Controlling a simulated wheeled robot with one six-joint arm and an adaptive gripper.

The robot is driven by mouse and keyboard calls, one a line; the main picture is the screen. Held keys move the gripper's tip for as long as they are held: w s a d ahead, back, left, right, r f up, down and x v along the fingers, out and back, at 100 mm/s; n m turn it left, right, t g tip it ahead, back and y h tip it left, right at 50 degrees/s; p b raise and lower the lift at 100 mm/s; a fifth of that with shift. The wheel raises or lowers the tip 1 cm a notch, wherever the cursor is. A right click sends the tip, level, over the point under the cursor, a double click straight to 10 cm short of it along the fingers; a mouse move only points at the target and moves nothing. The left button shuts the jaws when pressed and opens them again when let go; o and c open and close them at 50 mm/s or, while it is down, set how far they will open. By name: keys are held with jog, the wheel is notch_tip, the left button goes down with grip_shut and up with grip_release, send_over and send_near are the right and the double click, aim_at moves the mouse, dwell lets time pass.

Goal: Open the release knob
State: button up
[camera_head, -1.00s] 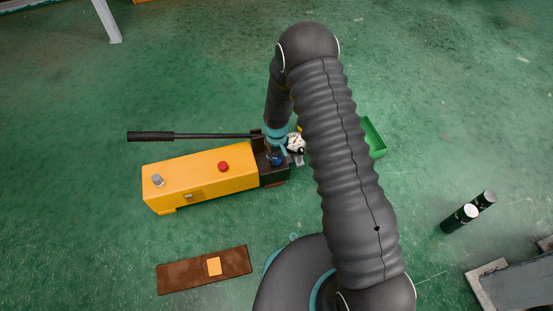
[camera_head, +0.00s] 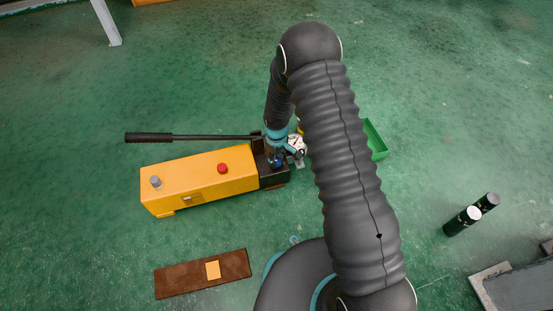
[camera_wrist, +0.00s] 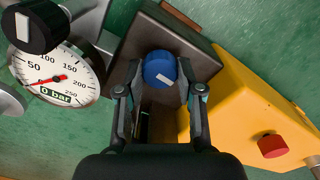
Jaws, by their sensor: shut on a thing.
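The release knob (camera_wrist: 160,68) is a blue round knob with a white mark, on the dark end block (camera_wrist: 166,32) of a yellow hand pump. In the wrist view my gripper (camera_wrist: 161,72) has one finger on each side of the knob and is shut on it. In the head view the blue knob (camera_head: 277,162) shows only small, partly covered by my gripper. The yellow pump body (camera_head: 200,180) lies on the green floor, with a red button (camera_head: 222,168) on top.
A pressure gauge (camera_wrist: 58,75) reading 0 bar stands left of the knob, with a black knob (camera_wrist: 40,27) close by. A long black lever (camera_head: 190,136) runs along the pump.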

aim_at(277, 161)
jog(key=o, duration=1.1)
jog(key=shift+o, duration=0.2)
jog(key=shift+r, duration=0.1)
notch_tip(277, 161, up, 12)
